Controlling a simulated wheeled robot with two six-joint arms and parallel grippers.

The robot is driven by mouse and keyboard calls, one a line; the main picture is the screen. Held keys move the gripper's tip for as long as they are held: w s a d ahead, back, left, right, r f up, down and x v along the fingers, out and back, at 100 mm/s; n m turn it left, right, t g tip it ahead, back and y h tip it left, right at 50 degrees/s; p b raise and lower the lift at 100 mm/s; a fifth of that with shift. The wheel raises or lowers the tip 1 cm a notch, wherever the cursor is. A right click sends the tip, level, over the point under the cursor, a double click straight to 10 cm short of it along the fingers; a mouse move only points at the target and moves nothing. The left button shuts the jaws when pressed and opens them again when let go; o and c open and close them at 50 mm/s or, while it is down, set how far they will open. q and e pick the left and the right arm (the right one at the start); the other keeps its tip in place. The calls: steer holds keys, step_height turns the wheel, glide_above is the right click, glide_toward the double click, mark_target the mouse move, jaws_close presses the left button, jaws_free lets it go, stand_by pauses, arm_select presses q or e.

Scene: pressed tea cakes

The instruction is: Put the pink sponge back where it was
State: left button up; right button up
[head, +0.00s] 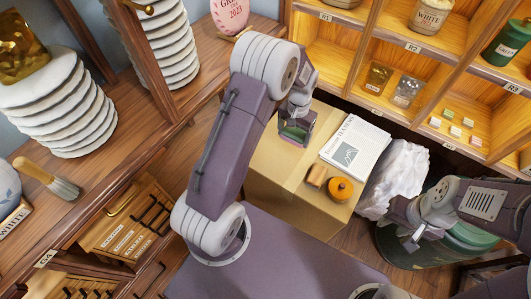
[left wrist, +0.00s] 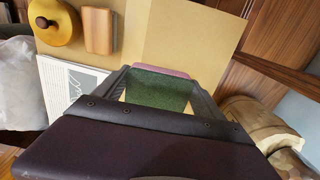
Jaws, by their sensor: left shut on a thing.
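My left gripper (head: 297,130) is shut on the pink sponge (head: 292,134), above the back part of a cardboard box (head: 262,190). In the head view mostly the sponge's green scouring side shows. In the left wrist view the sponge (left wrist: 160,88) sits between the fingers, green face towards the camera, with a pink strip along its far edge. Much of the pink part is hidden. My right gripper (head: 408,240) is at the lower right by the green bin; its finger gap is unclear.
On the box lie a printed paper (head: 354,145), a wooden block (head: 317,176) and an orange round knobbed thing (head: 340,189). A crumpled white bag (head: 396,178) and a green bin (head: 400,250) stand to the right. Wooden shelves (head: 390,45) rise behind. The box's left part is bare.

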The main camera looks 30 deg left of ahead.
arm_select(q)
glide_above(266, 159)
step_height(266, 159, down, 6)
steer(key=shift+r+b, duration=0.1)
steer(key=shift+b, duration=0.35)
step_height(266, 159, down, 4)
steer(key=shift+b, duration=0.45)
